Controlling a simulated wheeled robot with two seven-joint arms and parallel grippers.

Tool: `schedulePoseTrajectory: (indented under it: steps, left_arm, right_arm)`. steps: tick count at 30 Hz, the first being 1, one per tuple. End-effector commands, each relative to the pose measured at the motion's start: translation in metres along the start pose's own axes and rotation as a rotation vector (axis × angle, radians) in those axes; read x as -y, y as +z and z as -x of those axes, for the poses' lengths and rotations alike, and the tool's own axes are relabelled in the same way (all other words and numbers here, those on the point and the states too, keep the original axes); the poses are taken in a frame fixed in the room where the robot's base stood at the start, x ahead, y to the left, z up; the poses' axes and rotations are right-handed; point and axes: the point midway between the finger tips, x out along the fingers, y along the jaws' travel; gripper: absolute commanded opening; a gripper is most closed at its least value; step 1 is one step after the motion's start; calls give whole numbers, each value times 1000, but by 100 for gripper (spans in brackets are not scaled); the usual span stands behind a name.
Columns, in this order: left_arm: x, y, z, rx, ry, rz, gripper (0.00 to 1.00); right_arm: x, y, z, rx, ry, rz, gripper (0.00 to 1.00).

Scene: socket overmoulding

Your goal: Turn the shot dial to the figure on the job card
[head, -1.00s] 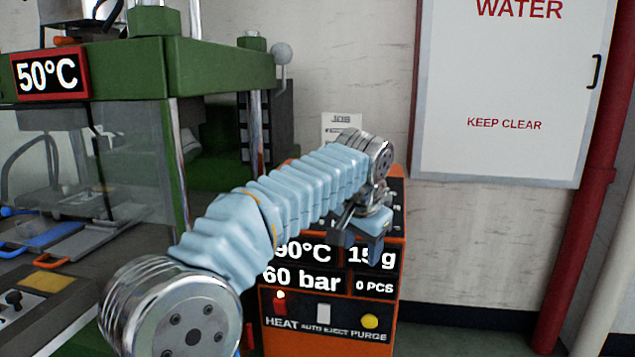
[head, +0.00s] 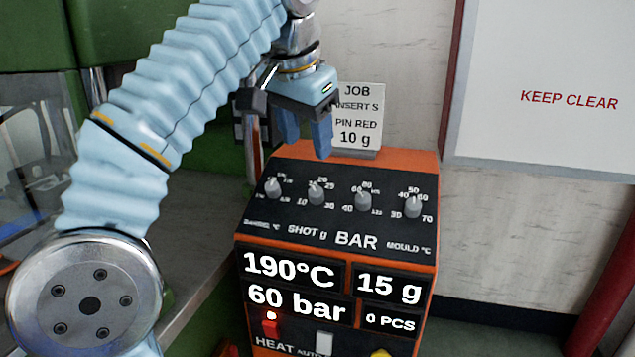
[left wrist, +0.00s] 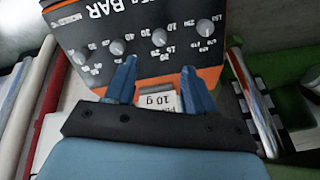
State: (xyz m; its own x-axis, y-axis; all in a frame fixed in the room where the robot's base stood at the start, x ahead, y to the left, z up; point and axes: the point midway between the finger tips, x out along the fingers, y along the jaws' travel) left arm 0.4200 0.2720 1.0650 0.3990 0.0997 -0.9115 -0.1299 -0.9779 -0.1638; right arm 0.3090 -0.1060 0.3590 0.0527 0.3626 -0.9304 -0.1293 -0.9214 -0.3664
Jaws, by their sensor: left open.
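The shot dial (head: 316,194) is a small grey knob, second from left on the orange machine's sloped top panel, with "SHOT g" below it. In the left wrist view the shot dial (left wrist: 159,37) lies ahead, between the lines of the two fingers. The display (head: 389,287) reads 15 g. The job card (head: 357,115) stands behind the panel and reads "10 g", with "PIN RED" above; its left edge is partly hidden. My left gripper (head: 306,142) is open and empty, its blue fingers above the panel's back edge, apart from the dial. My right gripper is not in view.
Other knobs flank it: barrel (head: 272,187), bar (head: 363,200) and mould (head: 413,207). Below are displays of 190°C and 60 bar, a red heat switch (head: 271,327) and a white switch (head: 324,343). A green press (head: 120,30) stands left, a white cabinet (head: 560,60) right.

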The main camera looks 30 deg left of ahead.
Motion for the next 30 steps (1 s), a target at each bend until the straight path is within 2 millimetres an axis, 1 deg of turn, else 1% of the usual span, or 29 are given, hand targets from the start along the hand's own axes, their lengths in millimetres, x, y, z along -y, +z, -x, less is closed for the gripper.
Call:
schedulePoseTrajectory:
  steps: [6,9,12,15,18,21,28,30]
  left_arm:
    - [-1,1,-51,3,1,-3,54]
    - [-1,1,-74,3,1,-2,54]
    - [-1,1,-92,2,1,-1,54]
    - [-1,0,-105,2,0,-1,54]
    - [0,0,-113,1,0,-1,54]
    - [-1,0,-117,-1,0,-1,54]
    - [0,0,-117,-1,0,0,54]
    - [0,0,-117,-1,0,0,43]
  right_arm:
    - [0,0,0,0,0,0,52]
    - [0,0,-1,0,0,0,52]
    - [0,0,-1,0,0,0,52]
    - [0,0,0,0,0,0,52]
    - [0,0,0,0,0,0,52]
    - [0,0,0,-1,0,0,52]
    - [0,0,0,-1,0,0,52]
    - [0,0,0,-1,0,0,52]
